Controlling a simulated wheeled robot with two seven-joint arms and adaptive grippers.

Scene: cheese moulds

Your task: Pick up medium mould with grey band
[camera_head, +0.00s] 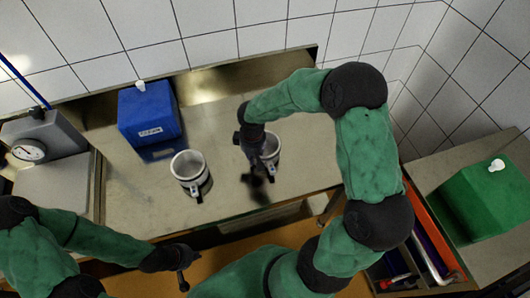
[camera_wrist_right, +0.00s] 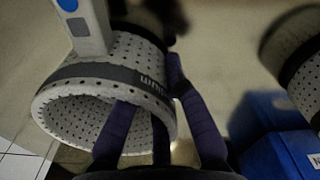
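A white perforated mould with a grey band (camera_wrist_right: 95,72) fills the left of the right wrist view. In the head view this mould (camera_head: 272,149) stands on the metal worktop, partly hidden by my right gripper (camera_head: 255,155). In the wrist view my right gripper (camera_wrist_right: 150,95) has its fingers spread at the rim: some lie across the mouth, one beside the outer wall. Contact is unclear. My left gripper (camera_head: 184,279) is low, before the worktop, small and dark.
Another white mould with a dark band (camera_head: 190,174) stands left on the worktop (camera_head: 130,205). A blue box (camera_head: 150,115) is behind it. A scale with a dial (camera_head: 30,150) is at far left, a green box (camera_head: 485,200) at far right. A tiled wall closes the back.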

